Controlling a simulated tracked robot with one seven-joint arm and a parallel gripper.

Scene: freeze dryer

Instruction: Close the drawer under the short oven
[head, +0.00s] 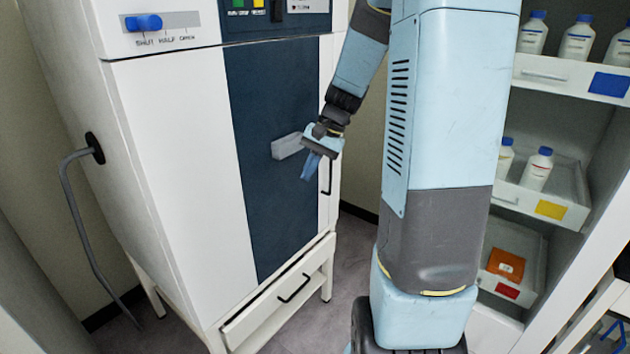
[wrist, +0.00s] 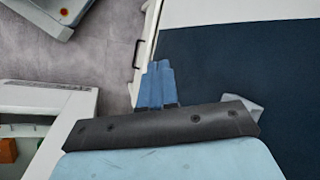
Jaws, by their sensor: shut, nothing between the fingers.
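The short oven is a white cabinet (head: 165,120) with a dark blue door panel (head: 270,150); the panel also shows in the wrist view (wrist: 250,75). Under it, the white drawer (head: 262,318) with a black bar handle (head: 295,288) sits low between the legs. Its front appears to stand slightly out from the frame, but how far is hard to tell. My gripper (head: 310,168) is in front of the door, above the drawer, apart from it. Its blue fingers are shut and empty, pointing down in the head view; they also show in the wrist view (wrist: 157,85).
A black vertical handle (head: 327,177) is on the cabinet's right edge, close to my gripper. A grey block (head: 287,146) juts from the door. Shelves with bottles (head: 578,40) and trays stand at the right. Grey floor (head: 335,275) lies clear between.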

